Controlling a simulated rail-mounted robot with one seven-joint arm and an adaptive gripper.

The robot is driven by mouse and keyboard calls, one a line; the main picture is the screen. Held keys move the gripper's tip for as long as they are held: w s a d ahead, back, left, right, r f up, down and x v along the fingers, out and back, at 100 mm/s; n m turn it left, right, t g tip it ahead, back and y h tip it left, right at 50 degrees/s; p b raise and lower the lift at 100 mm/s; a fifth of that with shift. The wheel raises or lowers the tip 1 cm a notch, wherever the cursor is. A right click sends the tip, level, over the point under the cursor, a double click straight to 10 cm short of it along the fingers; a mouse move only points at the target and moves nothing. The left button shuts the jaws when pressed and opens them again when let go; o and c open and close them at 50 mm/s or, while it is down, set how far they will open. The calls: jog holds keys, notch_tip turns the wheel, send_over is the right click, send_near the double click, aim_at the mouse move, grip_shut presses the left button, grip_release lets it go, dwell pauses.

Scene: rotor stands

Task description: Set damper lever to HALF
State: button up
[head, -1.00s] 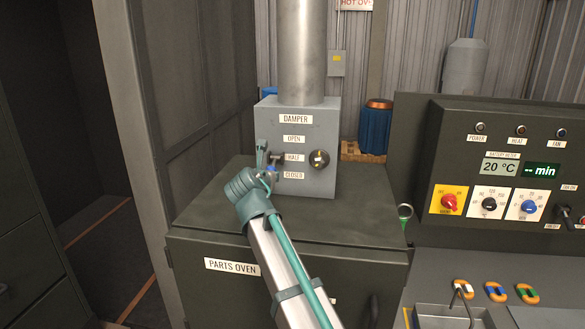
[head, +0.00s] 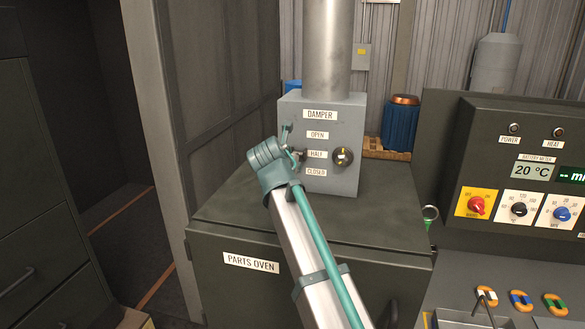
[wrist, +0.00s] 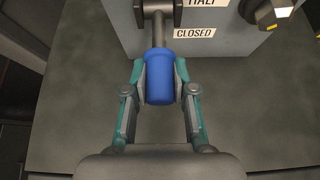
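The damper box (head: 347,183) is grey, with labels OPEN, HALF and CLOSED down its front. Its lever has a dark shaft (wrist: 159,32) ending in a blue grip (wrist: 160,80), seen in the wrist view. The shaft runs from a dark pivot (wrist: 158,9) toward my gripper. My gripper (wrist: 161,70) has a finger on each side of the blue grip, both appearing to touch it. In the head view my gripper (head: 293,147) is at the box's left front, near the HALF label (head: 316,154). My wrist hides most of the lever there, so its exact setting is unclear.
A round dark knob (head: 342,156) with a yellow mark is on the box, right of the labels. The box stands on the parts oven (head: 330,233), with a metal duct (head: 326,50) above it. A control panel (head: 490,150) is at the right.

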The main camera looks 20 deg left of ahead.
jog(key=o, duration=0.4)
jog(key=v, duration=1.2)
jog(key=shift+f, duration=0.1)
